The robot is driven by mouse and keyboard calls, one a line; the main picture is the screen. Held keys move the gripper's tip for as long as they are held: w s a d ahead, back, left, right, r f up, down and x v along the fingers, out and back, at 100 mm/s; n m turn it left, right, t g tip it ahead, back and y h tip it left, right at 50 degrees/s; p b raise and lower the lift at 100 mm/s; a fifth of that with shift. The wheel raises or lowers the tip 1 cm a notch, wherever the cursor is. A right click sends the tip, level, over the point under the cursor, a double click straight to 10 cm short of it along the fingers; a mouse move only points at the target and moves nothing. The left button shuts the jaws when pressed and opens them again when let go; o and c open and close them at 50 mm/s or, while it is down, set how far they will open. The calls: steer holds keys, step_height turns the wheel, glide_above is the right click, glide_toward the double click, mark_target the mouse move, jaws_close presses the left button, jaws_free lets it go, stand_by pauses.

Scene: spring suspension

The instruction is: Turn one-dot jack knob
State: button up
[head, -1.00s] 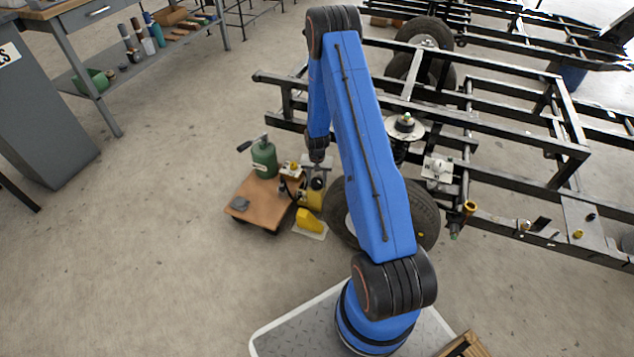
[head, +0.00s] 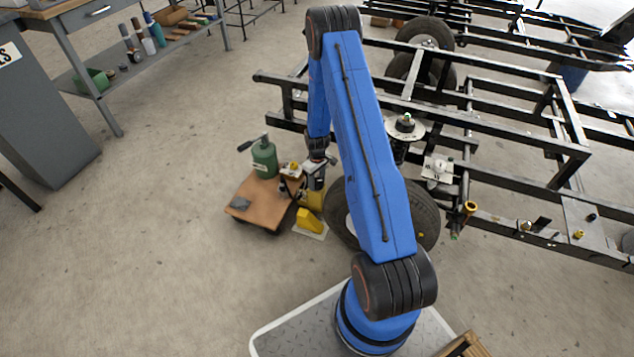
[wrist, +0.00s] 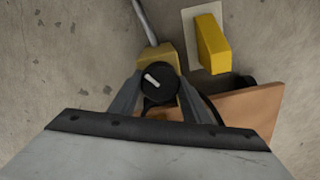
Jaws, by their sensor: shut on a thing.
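The yellow jack body (wrist: 148,58) has a round black knob (wrist: 160,82) with a white pointer bar, seen from above in the wrist view. The bar slants from upper left to lower right. My gripper (wrist: 159,88) has one finger on each side of the knob and is shut on it. In the head view my gripper (head: 316,184) stands over the yellow jack (head: 314,200) and hides its knob. I cannot make out any dot mark on the jack. A grey rod (wrist: 144,20) runs from the jack body in the wrist view.
A yellow block (head: 309,221) on a pale plate lies beside the jack. A wooden dolly (head: 262,206) carries a green bottle-shaped jack (head: 264,160). A tyre (head: 424,212) and black frame rails (head: 500,197) stand to the right. The floor to the left is clear.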

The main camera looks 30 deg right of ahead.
mark_target(317, 181)
steer(key=n, duration=1.1)
steer(key=shift+n, duration=0.4)
stand_by(0.3)
steer(key=o, duration=1)
steer(key=shift+o, duration=0.2)
steer(key=shift+r, duration=0.1)
step_height(317, 181, up, 17)
steer(key=shift+r, duration=0.1)
